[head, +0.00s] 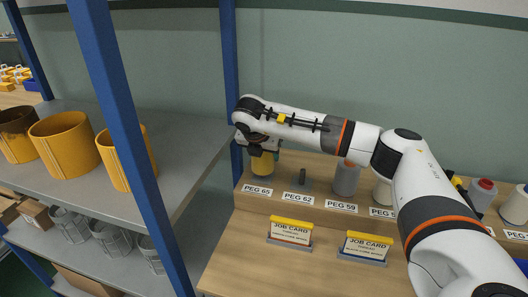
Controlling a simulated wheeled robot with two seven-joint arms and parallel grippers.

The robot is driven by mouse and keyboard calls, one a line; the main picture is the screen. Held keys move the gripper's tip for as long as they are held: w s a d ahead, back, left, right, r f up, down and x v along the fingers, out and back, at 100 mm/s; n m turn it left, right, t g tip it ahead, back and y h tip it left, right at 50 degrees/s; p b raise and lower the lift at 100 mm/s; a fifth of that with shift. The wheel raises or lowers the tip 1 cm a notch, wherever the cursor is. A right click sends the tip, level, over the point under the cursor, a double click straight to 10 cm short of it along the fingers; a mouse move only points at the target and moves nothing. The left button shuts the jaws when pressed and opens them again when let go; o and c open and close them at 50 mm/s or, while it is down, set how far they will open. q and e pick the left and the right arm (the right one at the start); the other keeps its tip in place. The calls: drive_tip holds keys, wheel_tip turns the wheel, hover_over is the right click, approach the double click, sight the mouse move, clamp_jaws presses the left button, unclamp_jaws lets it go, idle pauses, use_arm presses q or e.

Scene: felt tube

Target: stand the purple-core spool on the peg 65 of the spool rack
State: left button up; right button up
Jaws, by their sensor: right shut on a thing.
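My right gripper (258,147) reaches across from the right and is shut on a yellow spool (263,164). The spool is upright at the left end of the rack (325,191), just behind the PEG 65 label (257,189). The gripper covers the spool's top, so its core colour is hidden. Peg 65 itself is not visible, and I cannot tell whether the spool is around it or rests on the rack. My left gripper is not in view.
A bare peg (303,178) stands behind the PEG 62 label. A grey spool (346,179) stands at PEG 59, with more spools to the right. Two job cards (291,232) (366,247) stand in front. A blue post (229,60) and shelf with yellow bins (65,145) are left.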

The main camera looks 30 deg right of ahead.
drive_tip(key=shift+f+b, duration=0.8)
drive_tip(key=shift+f, duration=0.25)
drive_tip(key=o, duration=1.2)
drive_tip(key=shift+o, duration=0.2)
drive_tip(key=b+v, duration=0.1)
drive_tip(key=v, duration=1.1)
